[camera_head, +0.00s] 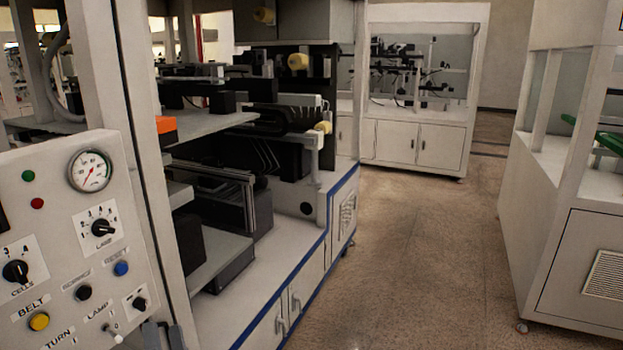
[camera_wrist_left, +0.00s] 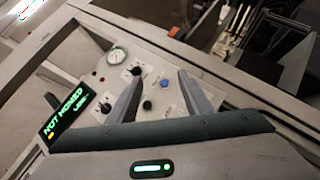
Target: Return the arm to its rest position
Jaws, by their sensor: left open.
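My left gripper (camera_wrist_left: 160,96) is open and empty in the left wrist view, its two grey fingers apart in front of the control panel (camera_wrist_left: 112,84). In the head view only the grey tips of the left gripper (camera_head: 163,336) show at the bottom edge, just right of the control panel (camera_head: 60,240). The panel carries a round gauge (camera_head: 90,170), dark rotary knobs, a blue button (camera_head: 121,268) and a yellow button (camera_head: 39,321). A dark display (camera_wrist_left: 70,112) in the wrist view reads "NOT HOMED" in green. My right gripper is not in view.
A machine cabinet with a blue-edged worktop (camera_head: 285,255) and dark mechanisms stands right of the panel, behind a pale upright post (camera_head: 143,150). A glazed white cabinet (camera_head: 415,140) stands at the back, another enclosure (camera_head: 575,240) at the right. The floor (camera_head: 430,260) between them is clear.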

